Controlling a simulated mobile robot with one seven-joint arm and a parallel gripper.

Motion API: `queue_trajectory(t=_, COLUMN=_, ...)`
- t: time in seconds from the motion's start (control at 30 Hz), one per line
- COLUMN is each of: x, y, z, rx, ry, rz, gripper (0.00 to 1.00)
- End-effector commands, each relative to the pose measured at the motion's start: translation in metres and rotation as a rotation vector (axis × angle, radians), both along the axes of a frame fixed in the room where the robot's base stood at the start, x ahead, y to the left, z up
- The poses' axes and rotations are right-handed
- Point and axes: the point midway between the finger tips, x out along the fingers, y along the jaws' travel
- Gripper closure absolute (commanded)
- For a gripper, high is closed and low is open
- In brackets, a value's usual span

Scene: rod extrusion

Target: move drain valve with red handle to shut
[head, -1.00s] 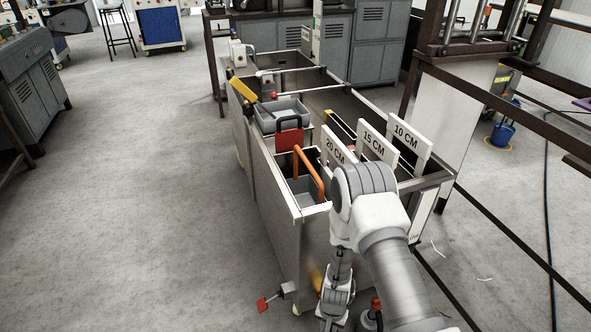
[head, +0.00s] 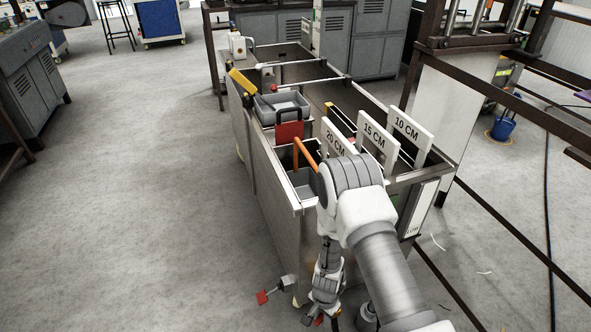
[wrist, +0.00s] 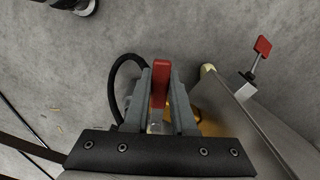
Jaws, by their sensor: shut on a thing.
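A red handle (wrist: 159,82) is between the two grey fingers of my gripper (wrist: 160,72) in the wrist view. The gripper is shut on it. A brass-yellow part of the drain valve (wrist: 181,104) shows behind the right finger; the rest is hidden by the fingers and the gripper body. In the head view my gripper (head: 315,316) is low at the front end of the metal tank, near the bottom edge, and only bits of red show there. A second red handle (head: 262,297) on a stem sticks out left of the tank corner; it also shows in the wrist view (wrist: 262,46).
The metal tank (head: 268,190) stands beside my arm, with white depth plates such as the 15 CM plate (head: 374,140) and an orange handle (head: 305,153) on top. A black hose (wrist: 116,85) curves left of the fingers.

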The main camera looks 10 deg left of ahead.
Motion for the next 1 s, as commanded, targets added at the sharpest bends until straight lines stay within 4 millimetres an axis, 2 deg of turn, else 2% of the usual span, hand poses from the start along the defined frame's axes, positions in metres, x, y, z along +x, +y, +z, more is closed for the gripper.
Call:
queue_trajectory(t=0.27, x=0.002, y=0.001, z=0.0, rx=0.001, ry=-0.004, rz=-0.006, gripper=1.0)
queue_trajectory(t=0.57, x=0.008, y=0.01, z=0.0, rx=0.001, ry=-0.004, rz=-0.165, gripper=1.0)
queue_trajectory(t=0.87, x=0.008, y=0.01, z=0.0, rx=0.001, ry=-0.004, rz=-0.18, gripper=1.0)
queue_trajectory(t=1.0, x=0.012, y=0.014, z=0.0, rx=0.001, ry=-0.005, rz=-0.247, gripper=1.0)
